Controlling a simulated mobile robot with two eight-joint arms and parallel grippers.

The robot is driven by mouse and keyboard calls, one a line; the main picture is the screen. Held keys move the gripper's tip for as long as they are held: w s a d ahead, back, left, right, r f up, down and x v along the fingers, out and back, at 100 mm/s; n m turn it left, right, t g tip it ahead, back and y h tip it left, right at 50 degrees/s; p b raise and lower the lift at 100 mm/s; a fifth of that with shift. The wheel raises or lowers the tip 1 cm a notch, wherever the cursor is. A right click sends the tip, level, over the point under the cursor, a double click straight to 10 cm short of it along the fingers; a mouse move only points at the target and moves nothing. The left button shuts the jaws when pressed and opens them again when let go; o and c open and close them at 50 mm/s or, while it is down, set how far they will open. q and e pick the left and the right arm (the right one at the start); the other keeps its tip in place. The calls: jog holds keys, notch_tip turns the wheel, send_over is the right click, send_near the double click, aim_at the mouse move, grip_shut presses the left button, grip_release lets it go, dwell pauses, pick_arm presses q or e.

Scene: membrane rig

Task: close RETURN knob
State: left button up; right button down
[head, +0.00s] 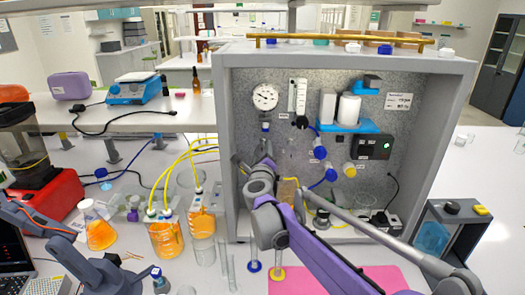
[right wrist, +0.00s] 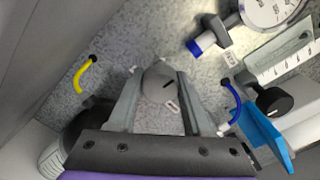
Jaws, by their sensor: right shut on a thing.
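In the head view my right gripper (head: 265,154) is at the panel below the round gauge (head: 265,97), and my wrist hides the knob. My left arm shows at the lower left, but its gripper is not clearly in view.
A flowmeter with a black knob (right wrist: 273,101) and a blue tube (right wrist: 235,105) are right of the gripper. Blue knobs (head: 320,152) and a yellow knob (head: 350,170) are farther right. The rig's frame (head: 228,150) stands close on the left. Beakers of orange liquid (head: 165,238) stand outside.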

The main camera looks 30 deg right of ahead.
dwell(0.3)
jog(key=shift+c, duration=1.6)
grip_release()
pick_arm(q)
jog(key=shift+s+f+b, duration=0.3)
jog(key=shift+f+b, duration=0.05)
jog(key=shift+f, duration=0.2)
jog(key=shift+s+f+b, duration=0.3)
jog(key=shift+f+b, duration=0.05)
jog(key=shift+f, duration=0.15)
pick_arm(e)
jog(key=v, duration=1.1)
